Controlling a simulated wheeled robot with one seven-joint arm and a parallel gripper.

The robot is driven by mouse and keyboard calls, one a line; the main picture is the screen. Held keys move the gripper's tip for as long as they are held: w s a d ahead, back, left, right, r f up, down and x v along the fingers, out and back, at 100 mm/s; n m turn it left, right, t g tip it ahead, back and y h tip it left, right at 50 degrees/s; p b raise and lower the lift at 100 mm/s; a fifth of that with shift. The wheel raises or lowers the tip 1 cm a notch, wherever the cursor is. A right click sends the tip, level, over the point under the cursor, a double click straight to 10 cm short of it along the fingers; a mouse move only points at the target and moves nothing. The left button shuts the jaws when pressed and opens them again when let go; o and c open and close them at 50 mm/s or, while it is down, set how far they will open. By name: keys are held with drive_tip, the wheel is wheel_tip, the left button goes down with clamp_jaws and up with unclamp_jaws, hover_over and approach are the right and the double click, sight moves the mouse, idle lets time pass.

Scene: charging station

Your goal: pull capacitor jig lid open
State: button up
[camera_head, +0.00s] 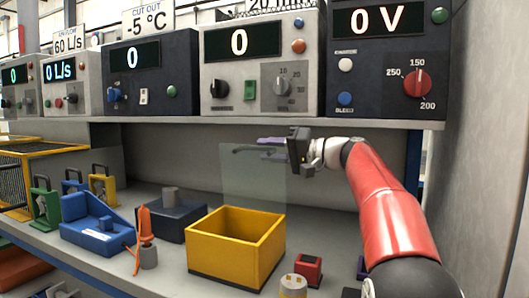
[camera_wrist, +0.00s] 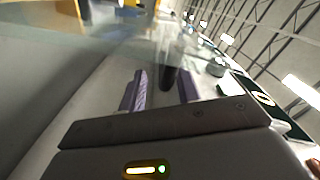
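The jig appears to be the open-topped yellow box (camera_head: 236,262) on the bench. A clear pane, its lid (camera_head: 250,180), stands roughly upright above the box in the head view. A dark bar (camera_head: 240,149), perhaps the lid's handle, shows near the pane's top edge. My gripper (camera_head: 264,142) is at the pane's top edge, reaching in from the right. In the wrist view its two purple fingers (camera_wrist: 161,90) are spread apart. A dark rounded piece (camera_wrist: 168,76) shows between or just beyond them; contact cannot be told. The pane blurs the wrist view's left side.
A shelf of instrument boxes (camera_head: 262,60) hangs above my arm. A blue jig (camera_head: 97,235), an orange tool (camera_head: 146,225) and a dark block (camera_head: 175,222) stand left of the box.

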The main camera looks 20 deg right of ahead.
drive_tip(key=v, duration=0.6)
drive_tip(key=shift+b, duration=0.35)
